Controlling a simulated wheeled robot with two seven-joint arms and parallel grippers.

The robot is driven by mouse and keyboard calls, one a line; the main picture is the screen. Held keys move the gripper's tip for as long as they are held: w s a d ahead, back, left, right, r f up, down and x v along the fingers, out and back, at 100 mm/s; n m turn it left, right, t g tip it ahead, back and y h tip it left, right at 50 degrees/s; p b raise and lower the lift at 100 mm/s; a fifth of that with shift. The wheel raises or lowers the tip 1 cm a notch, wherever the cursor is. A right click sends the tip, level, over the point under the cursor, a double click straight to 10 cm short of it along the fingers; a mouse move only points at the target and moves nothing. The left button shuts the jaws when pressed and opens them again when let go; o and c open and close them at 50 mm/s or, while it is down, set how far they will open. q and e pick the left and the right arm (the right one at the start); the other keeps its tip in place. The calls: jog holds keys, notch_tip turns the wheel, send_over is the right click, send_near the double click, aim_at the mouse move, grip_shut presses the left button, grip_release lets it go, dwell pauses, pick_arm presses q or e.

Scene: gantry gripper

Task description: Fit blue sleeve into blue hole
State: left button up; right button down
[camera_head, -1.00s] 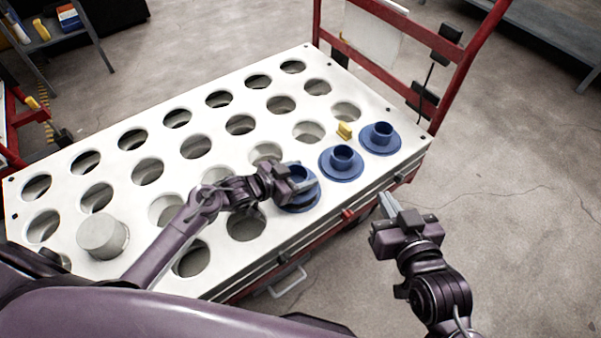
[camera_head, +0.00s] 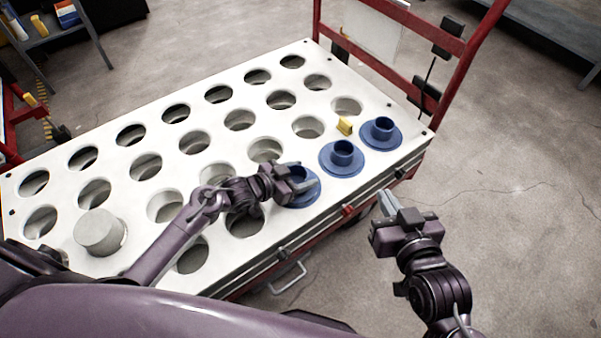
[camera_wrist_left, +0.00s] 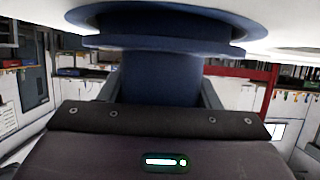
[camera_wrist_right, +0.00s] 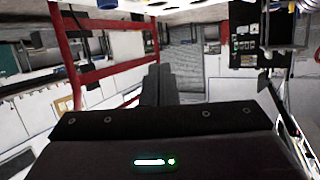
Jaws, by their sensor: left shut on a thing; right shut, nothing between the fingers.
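A blue sleeve (camera_head: 297,174) with a round flange stands upright in my left gripper (camera_head: 300,187), at the near edge of the white table. In the left wrist view, the gripper fingers (camera_wrist_left: 160,95) are shut on the sleeve's tube (camera_wrist_left: 160,78). Its flange (camera_wrist_left: 160,44) is very close to a wider blue ring (camera_wrist_left: 235,22) around the blue hole on the table; a thin step shows between them. The hole itself is hidden by the sleeve. My right gripper (camera_head: 387,204) is shut and empty, off the table's near right side.
Two more blue flanged sleeves (camera_head: 341,158) (camera_head: 382,131) stand in the same row. A small yellow block (camera_head: 344,126) is beside them. The white table (camera_head: 222,169) has several open round holes and a grey cylinder (camera_head: 99,232) at left. A red cart handle (camera_head: 458,80) rises at the right end.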

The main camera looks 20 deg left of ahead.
pick_arm(q)
jog(key=shift+f, duration=0.4)
pick_arm(e)
jog(key=shift+f, duration=0.25)
pick_arm(q)
jog(key=o, duration=1.2)
jog(key=shift+p+v, duration=0.3)
jog(key=shift+v, duration=0.85)
jog(key=p+v, duration=0.1)
jog(key=v, duration=0.2)
jog(key=shift+s+a+r, duration=0.3)
jog(key=shift+s+a, duration=0.1)
jog(key=shift+s, duration=0.1)
jog(key=shift+s+a+r+p, duration=0.2)
jog(key=shift+s+a+p, duration=0.1)
jog(key=shift+s+p, duration=0.1)
pick_arm(e)
jog(key=s+d+f+g+h, duration=0.3)
jog(key=s+f+g, duration=0.5)
jog(key=s+f, duration=0.2)
jog(key=shift+s+d+f, duration=0.15)
jog(key=shift+d+f, duration=0.1)
jog(key=shift+f, duration=0.85)
